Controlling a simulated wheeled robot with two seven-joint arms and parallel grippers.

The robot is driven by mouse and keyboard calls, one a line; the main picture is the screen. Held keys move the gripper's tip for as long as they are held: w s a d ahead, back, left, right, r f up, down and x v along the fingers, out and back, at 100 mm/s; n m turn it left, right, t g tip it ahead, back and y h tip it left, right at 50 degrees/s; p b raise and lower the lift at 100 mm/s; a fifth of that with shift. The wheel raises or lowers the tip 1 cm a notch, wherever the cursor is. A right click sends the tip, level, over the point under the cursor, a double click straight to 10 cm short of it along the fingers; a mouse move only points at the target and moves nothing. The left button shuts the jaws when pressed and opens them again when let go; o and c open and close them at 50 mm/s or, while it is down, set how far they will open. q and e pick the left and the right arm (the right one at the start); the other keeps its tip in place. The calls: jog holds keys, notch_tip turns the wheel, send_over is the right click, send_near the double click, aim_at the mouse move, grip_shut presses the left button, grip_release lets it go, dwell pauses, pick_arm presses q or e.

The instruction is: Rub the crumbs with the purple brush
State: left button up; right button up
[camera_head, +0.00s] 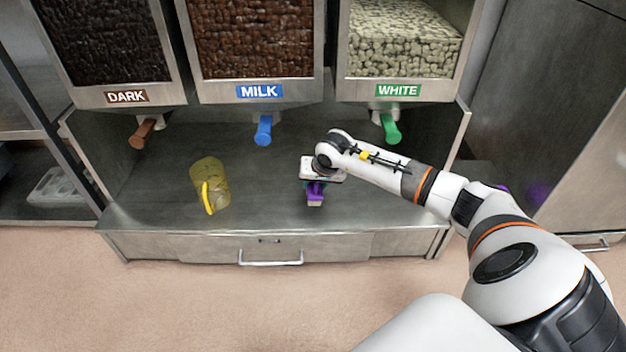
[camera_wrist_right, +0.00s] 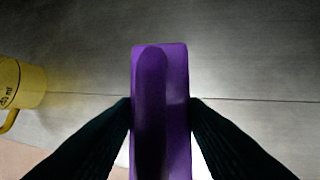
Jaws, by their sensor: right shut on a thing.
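The purple brush (camera_head: 315,190) is in my right gripper (camera_head: 314,184), low over the steel counter in front of the dispensers. Its pale bristle end points down toward the counter; I cannot tell whether it touches. In the right wrist view the brush (camera_wrist_right: 160,110) stands between the two dark fingers of the right gripper (camera_wrist_right: 160,112), which are shut on it. I cannot make out any crumbs in either view. My left gripper is not in view.
A yellow see-through jug (camera_head: 211,184) stands on the counter (camera_head: 262,205) to the left of the brush. Three dispensers with a brown (camera_head: 143,134), a blue (camera_head: 263,131) and a green lever (camera_head: 390,129) hang behind. A drawer handle (camera_head: 270,262) is at the front.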

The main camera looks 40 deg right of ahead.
jog(key=shift+r+p, duration=0.8)
jog(key=shift+r, duration=0.65)
